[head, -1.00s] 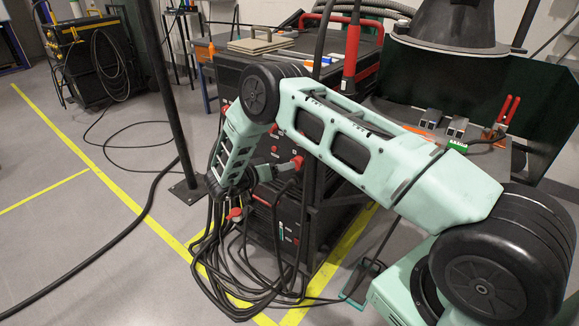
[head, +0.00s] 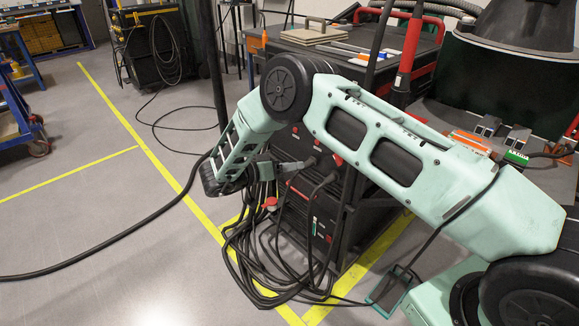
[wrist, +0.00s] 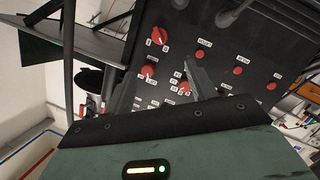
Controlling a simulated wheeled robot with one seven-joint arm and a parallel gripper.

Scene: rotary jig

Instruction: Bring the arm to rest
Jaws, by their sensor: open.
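My arm (head: 390,150) reaches up and left from its shoulder at the lower right in the head view, then bends down at the elbow. My gripper (head: 290,166) is at the end of the forearm, in front of the dark cabinet with cables (head: 340,85). I cannot tell the exact gap between the finger and the panel.
A bundle of black cables (head: 262,265) hangs and lies on the floor below my gripper. A dark post (head: 215,75) stands left of my forearm. A workbench with small parts (head: 500,140) is behind my upper arm. The floor at the left (head: 100,220) is mostly clear.

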